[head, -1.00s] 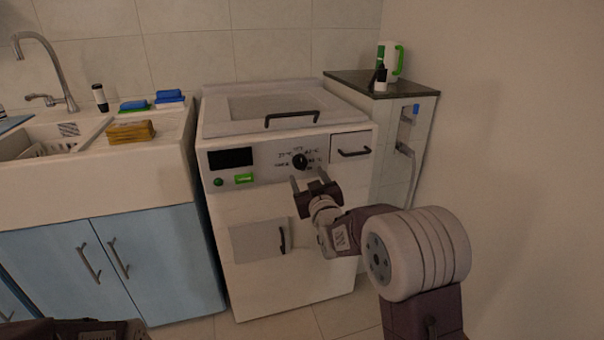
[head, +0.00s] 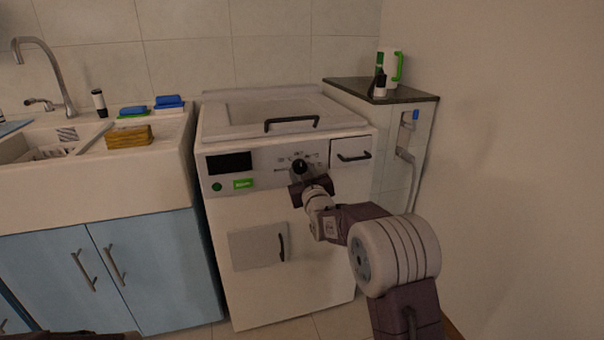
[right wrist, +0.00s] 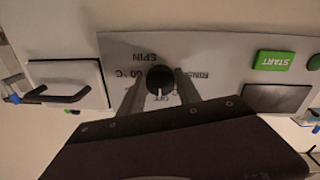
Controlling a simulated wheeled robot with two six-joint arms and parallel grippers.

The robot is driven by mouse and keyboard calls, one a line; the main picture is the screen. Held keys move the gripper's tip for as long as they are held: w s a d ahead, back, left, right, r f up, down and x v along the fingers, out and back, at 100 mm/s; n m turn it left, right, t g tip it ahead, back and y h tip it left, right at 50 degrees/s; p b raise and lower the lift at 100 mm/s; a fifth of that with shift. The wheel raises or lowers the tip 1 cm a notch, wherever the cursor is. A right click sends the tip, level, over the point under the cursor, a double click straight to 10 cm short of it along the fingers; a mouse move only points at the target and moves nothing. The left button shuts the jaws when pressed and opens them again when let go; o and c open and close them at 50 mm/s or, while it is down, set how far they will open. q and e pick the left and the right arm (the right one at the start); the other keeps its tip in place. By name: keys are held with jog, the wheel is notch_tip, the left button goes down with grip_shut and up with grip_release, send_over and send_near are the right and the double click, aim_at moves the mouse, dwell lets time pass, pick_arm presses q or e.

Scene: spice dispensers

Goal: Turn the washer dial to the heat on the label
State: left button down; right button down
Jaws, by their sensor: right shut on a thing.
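The white washer (head: 270,222) stands in the middle of the head view. Its black round dial (head: 299,164) is on the front panel, with printed settings around it. My right gripper (head: 303,175) is at the panel. In the right wrist view, which is upside down, its two fingers lie on either side of the dial (right wrist: 160,80), shut on it. The dial's white mark points down in that view, toward the word OFF. SPIN, 60 °C and RINSE also show there. Other markings are hidden or too small to read.
The panel also has a dark display (head: 230,161), a green START button (head: 244,184) and a drawer handle (head: 354,157). A lid handle (head: 291,122) is above. A sink counter (head: 95,180) stands left, a dark-topped cabinet (head: 400,94) right.

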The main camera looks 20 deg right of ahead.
jog(key=m, duration=0.5)
jog(key=shift+a+p, duration=0.1)
jog(key=shift+p, duration=0.25)
jog(key=shift+r+m+g+y, duration=0.1)
jog(key=shift+m+g+y, duration=0.2)
jog(key=shift+m, duration=1.9)
jog(key=shift+p, duration=0.3)
jog(key=c, duration=0.8)
grip_release()
jog(key=shift+c, duration=0.2)
jog(key=shift+s, duration=0.1)
